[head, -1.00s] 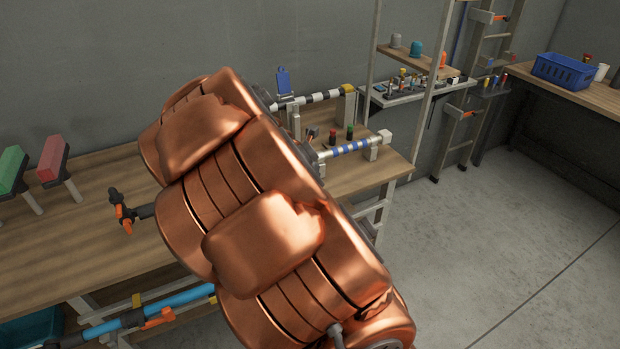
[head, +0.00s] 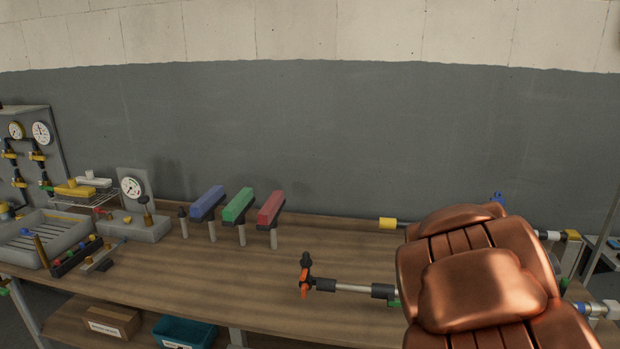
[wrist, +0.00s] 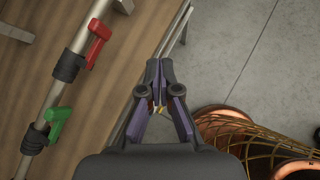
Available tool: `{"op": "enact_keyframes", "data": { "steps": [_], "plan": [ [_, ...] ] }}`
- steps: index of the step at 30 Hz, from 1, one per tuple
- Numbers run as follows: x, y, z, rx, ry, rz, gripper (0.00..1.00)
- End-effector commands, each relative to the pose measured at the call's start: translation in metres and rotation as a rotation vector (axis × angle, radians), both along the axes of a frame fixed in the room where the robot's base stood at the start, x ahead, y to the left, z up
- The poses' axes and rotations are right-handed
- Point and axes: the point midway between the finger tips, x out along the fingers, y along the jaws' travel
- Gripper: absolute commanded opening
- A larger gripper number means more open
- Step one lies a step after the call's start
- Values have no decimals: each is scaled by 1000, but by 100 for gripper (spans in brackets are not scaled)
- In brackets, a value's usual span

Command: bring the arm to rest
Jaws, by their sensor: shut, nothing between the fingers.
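My gripper (wrist: 159,82) shows in the wrist view with its two fingers together and nothing between them. It points along the front edge of the wooden bench (wrist: 105,100), with grey floor to its right. My copper-coloured arm covers the lower right of the head view, and the gripper itself is not seen there. In the wrist view a pipe with a red lever (wrist: 98,40) and a green lever (wrist: 58,123) lies to the left of the fingers, apart from them.
In the head view blue (head: 207,203), green (head: 238,205) and red (head: 270,208) blocks stand on posts along the bench back. A black fitting with an orange handle (head: 304,283) is left of my arm. A grey tray (head: 60,215) stands far left.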

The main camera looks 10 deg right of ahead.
Motion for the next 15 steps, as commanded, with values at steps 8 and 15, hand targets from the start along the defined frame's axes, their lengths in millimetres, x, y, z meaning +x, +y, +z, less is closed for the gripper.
{"op": "enact_keyframes", "data": {
  "steps": [8, 15],
  "plan": [
    [-61, 75, 21, 241, -368, -620, 0],
    [-127, 184, 14, 496, -489, -1176, 0]
  ]
}}
